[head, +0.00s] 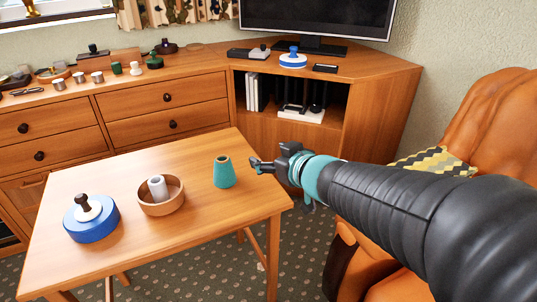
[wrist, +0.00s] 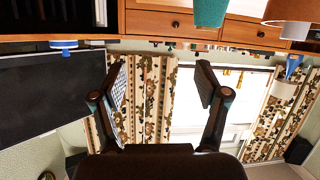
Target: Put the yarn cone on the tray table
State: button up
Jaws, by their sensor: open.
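The teal yarn cone (head: 224,172) stands upright on the wooden tray table (head: 150,262), near its right side. It also shows at the top edge of the upside-down wrist view (wrist: 210,12), partly cut off. My gripper (head: 257,165) is just to the right of the cone in the head view, apart from it. In the wrist view my gripper (wrist: 162,75) has its two fingers spread wide, with nothing between them.
A round wooden bowl (head: 162,207) with a grey-white cylinder (head: 157,188) and a blue round container (head: 91,226) stand on the table's left part. Behind is a cluttered sideboard (head: 215,62). An orange armchair (head: 490,130) stands at right.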

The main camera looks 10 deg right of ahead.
jog(key=s+d+m+g+h, duration=0.2)
jog(key=s+d+m+h, duration=0.4)
jog(key=d, duration=0.3)
jog(key=s+a+f+g, duration=0.2)
jog(key=s, duration=0.5)
jog(key=s+a+f+g+y, duration=0.1)
jog(key=s+f+g, duration=0.1)
jog(key=s, duration=0.5)
jog(key=shift+a+n+g, duration=0.3)
jog(key=shift+a+g, duration=0.1)
jog(key=shift+g, duration=0.3)
jog(key=shift+s, duration=0.1)
